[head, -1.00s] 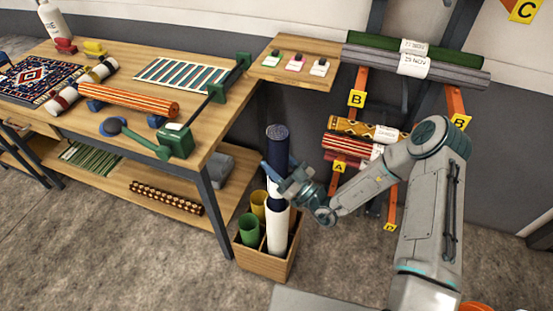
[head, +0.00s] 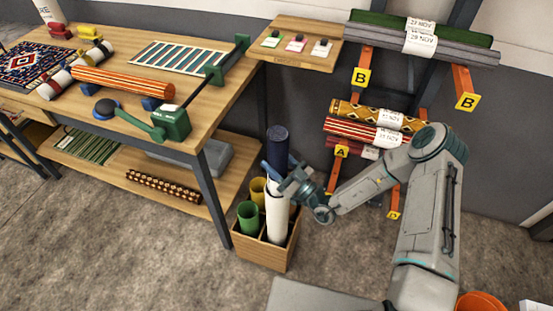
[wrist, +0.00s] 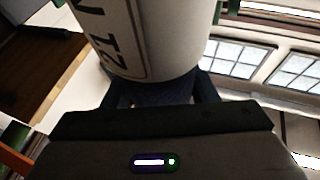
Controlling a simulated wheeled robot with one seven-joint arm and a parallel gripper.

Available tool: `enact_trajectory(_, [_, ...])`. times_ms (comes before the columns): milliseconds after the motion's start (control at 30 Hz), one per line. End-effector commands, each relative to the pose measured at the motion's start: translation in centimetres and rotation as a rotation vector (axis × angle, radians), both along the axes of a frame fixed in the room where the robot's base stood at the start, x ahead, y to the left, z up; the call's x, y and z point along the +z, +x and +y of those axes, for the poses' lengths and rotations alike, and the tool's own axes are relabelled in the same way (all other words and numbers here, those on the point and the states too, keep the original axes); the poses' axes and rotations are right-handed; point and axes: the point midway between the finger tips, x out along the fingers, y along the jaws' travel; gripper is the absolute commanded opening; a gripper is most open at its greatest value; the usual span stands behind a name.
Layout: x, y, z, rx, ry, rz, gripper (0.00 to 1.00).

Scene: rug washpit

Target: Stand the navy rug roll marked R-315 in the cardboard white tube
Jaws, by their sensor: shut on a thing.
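The navy rug roll (head: 277,145) stands upright above the wooden crate (head: 262,256). My gripper (head: 283,181) is shut on it below its dark upper end. In the wrist view its white label (wrist: 140,35) is close to the camera, with dark navy (wrist: 165,95) between the fingers. The label's print is only partly visible, and R-315 cannot be read. The white tube (head: 276,218) stands in the crate directly under the roll. The roll's lower end is hidden by the gripper and the tube, so I cannot tell whether it is inside.
A green tube (head: 248,217) and a yellow tube (head: 258,190) stand beside the white tube. The workbench (head: 215,143) is close on the left. A rack with rolls, including a striped red one (head: 355,130), stands behind my arm. Floor at lower left is clear.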

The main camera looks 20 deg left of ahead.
Motion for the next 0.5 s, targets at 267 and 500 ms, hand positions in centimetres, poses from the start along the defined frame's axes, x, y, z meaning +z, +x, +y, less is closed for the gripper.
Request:
enact_trajectory(267, [-2.3, 0.0, 0.0, 0.001, 0.002, -0.001, 0.14])
enact_trajectory(500, [-4.2, 0.0, 0.0, 0.0, 0.002, 0.0, 0.14])
